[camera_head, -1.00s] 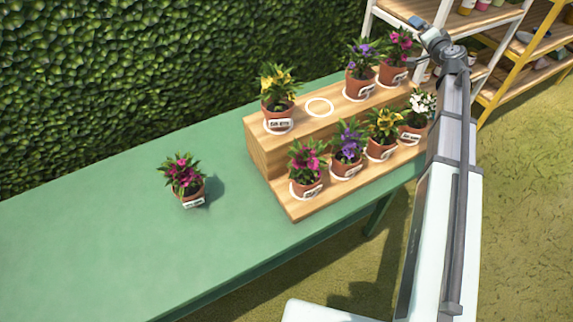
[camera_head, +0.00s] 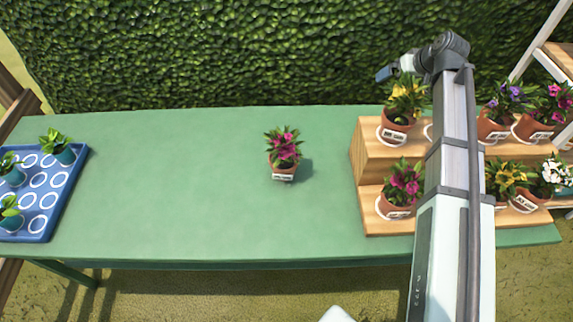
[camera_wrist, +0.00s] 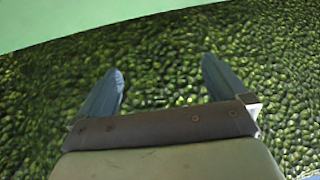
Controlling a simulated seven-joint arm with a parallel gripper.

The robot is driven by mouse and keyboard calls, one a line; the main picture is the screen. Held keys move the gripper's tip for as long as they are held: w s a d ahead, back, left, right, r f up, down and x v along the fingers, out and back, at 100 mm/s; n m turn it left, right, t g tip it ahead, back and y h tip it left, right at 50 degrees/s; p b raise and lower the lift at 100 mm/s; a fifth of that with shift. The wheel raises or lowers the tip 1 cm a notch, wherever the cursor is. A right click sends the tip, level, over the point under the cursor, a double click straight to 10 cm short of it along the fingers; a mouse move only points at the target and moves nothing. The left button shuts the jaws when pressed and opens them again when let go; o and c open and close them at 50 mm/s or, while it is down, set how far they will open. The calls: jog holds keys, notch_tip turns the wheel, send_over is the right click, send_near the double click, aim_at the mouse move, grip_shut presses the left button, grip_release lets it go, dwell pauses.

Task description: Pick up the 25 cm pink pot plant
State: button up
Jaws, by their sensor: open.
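Three plants with pink flowers in terracotta pots show in the head view. One pink plant (camera_head: 284,150) stands alone on the green table. Another pink plant (camera_head: 402,188) is on the lower step of the wooden stand, and a third pink plant (camera_head: 545,108) is on its upper step at the right. Their white labels are too small to read, so I cannot tell which is 25 cm. My gripper (camera_head: 384,73) is high at the back, near the hedge. In the wrist view my gripper (camera_wrist: 163,67) is open and empty, with its two blue fingers apart.
The wooden stand (camera_head: 372,166) holds several potted plants; my arm hides part of it. A blue tray (camera_head: 66,192) with small plants lies at the table's left. The green table (camera_head: 180,200) is clear between. A hedge (camera_head: 220,50) rises behind.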

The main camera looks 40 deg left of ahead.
jog(key=s+a+f+n+g+h, duration=0.1)
jog(key=s+a+f+n+h, duration=0.15)
jog(key=s+a, duration=0.5)
jog(key=n+g+h, duration=0.2)
jog(key=n+h, duration=0.2)
jog(key=n, duration=0.2)
send_over(284, 163)
jog(key=f, duration=0.9)
jog(key=shift+w+a+f, duration=0.1)
jog(key=shift+w+a, duration=0.05)
jog(key=shift+a, duration=0.2)
jog(key=shift+d+f, duration=0.2)
jog(key=shift+f, duration=2.45)
jog(key=shift+c, duration=0.2)
jog(key=c, duration=1)
jog(key=shift+o, duration=0.2)
jog(key=shift+r, duration=0.15)
